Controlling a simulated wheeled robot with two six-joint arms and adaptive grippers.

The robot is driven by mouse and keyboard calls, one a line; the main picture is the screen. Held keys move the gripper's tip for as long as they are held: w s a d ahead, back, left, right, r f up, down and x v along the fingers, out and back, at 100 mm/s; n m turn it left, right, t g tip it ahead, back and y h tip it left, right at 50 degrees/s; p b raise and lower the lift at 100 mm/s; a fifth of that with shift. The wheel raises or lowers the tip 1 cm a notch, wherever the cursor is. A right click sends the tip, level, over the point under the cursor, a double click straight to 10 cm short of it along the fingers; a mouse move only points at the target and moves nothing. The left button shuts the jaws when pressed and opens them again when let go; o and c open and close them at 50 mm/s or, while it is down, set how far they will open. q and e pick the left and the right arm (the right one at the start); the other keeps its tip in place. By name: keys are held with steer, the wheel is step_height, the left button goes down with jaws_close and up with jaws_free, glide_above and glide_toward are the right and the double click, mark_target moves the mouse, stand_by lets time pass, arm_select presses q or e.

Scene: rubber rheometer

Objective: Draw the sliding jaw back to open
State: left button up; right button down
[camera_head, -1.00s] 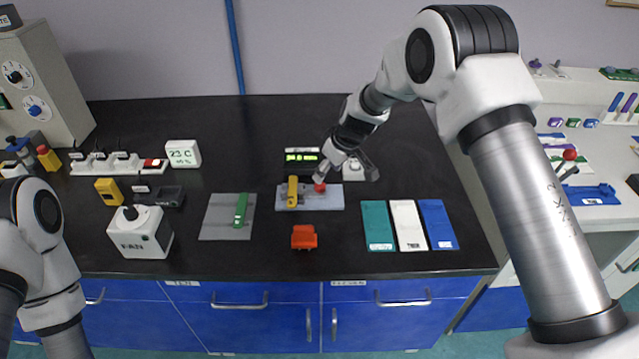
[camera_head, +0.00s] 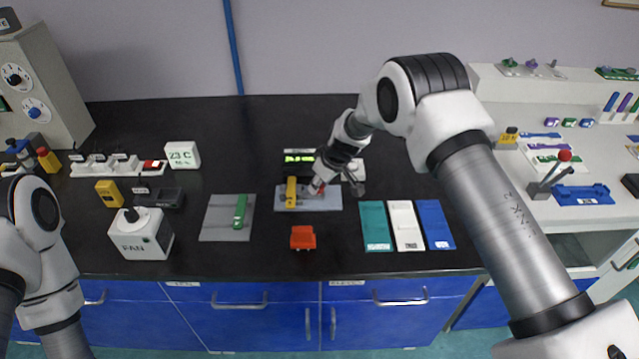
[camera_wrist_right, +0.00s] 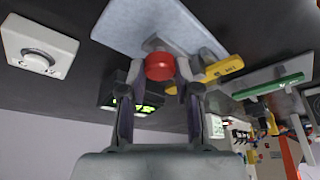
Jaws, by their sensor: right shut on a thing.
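A grey-blue plate (camera_head: 328,203) lies in the middle of the bench, with a yellow bar (camera_head: 291,193) standing on it. A red knob (camera_head: 316,188) sits just right of the bar. My right gripper (camera_head: 322,183) is shut on the red knob, with its arm coming in from the right. In the right wrist view the knob (camera_wrist_right: 160,66) sits between the two fingertips (camera_wrist_right: 158,76), with the plate (camera_wrist_right: 150,18) and yellow bar (camera_wrist_right: 222,68) beyond. The fingers partly cover the knob in the head view. My left arm shows at the left edge; its gripper is out of view.
A green bar (camera_head: 240,211) stands on a grey plate (camera_head: 218,220) to the left. A red-orange block (camera_head: 303,237) lies in front. A lit green display (camera_head: 299,157) is behind. Teal (camera_head: 376,228), white (camera_head: 406,228) and blue (camera_head: 435,226) panels lie to the right.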

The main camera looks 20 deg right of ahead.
steer(key=d+b, duration=0.1)
steer(key=d, duration=0.1)
steer(key=shift+s+d+f+b, duration=0.15)
steer(key=shift+s+d+b, duration=0.25)
steer(key=c, duration=1.2)
jaws_free()
steer(key=shift+c, duration=0.2)
steer(key=o, duration=0.4)
steer(key=shift+d, duration=0.25)
steer(key=shift+a+r, duration=0.1)
steer(key=shift+r, duration=0.2)
steer(key=v, duration=1.1)
steer(key=shift+s+r, duration=0.25)
